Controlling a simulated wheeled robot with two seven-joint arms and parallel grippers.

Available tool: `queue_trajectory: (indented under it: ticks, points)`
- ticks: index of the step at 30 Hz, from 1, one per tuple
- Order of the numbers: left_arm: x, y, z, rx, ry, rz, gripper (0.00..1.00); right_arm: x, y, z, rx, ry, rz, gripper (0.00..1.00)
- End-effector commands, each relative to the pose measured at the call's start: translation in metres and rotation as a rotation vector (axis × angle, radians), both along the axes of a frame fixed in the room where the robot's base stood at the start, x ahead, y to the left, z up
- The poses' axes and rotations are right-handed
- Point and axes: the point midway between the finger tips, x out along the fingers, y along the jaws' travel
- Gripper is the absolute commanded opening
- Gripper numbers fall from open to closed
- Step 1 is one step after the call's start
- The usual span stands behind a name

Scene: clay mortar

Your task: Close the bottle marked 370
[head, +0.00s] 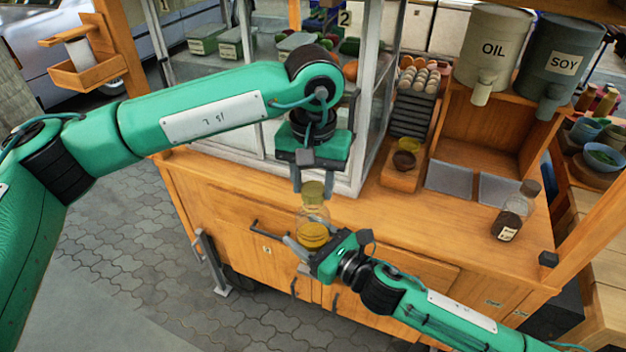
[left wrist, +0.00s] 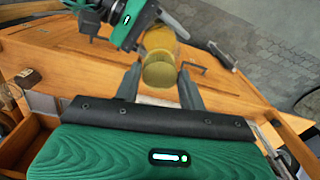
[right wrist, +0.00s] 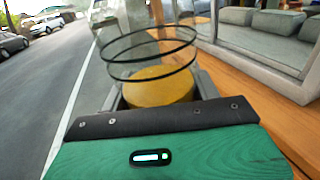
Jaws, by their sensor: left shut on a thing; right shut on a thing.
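A clear glass bottle (head: 313,232) with yellow contents is held upright in front of the cart's counter. My right gripper (head: 308,250) is shut on its lower body; the right wrist view shows the clear wall with dark rings (right wrist: 150,50) above the yellow contents (right wrist: 158,88). An olive-yellow lid (head: 313,191) is over the bottle's mouth, and my left gripper (head: 312,182) is shut on it from above. The lid also shows between the fingers in the left wrist view (left wrist: 159,74). I cannot tell whether it is seated. No 370 mark is readable.
A wooden box (head: 400,178) with small bowls, grey trays, and OIL (head: 492,50) and SOY (head: 562,62) dispensers lie behind. A glass case frame (head: 368,110) is close behind my left gripper.

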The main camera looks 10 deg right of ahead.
Motion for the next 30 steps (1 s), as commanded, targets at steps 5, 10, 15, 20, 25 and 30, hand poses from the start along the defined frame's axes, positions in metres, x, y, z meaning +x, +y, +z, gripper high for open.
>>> queue_trajectory:
  ticks: [5, 10, 15, 20, 25, 30]
  points:
    - [0.0, 0.0, -0.004, 0.0, 0.001, 0.0, 0.2, 0.0, 0.0, 0.001, 0.001, -0.001, 0.0, 0.21]
    - [0.0, 0.0, -0.007, 0.001, 0.001, 0.0, 0.2, 0.0, 0.0, 0.001, 0.001, -0.001, 0.0, 0.21]
    - [0.0, 0.0, -0.011, 0.001, 0.001, 0.0, 0.2, 0.0, 0.0, 0.001, 0.001, -0.001, 0.0, 0.21]
    - [0.0, 0.0, -0.011, 0.001, 0.0, -0.027, 0.2, 0.0, 0.0, 0.001, 0.001, -0.001, 0.0, 0.0]
    - [0.0, 0.001, -0.01, 0.001, 0.0, -0.225, 0.2, 0.0, 0.0, 0.001, 0.001, -0.001, 0.0, 0.0]
    - [0.001, 0.001, -0.01, 0.001, 0.0, -0.505, 0.2, 0.0, 0.0, 0.0, 0.001, -0.001, 0.0, 0.0]
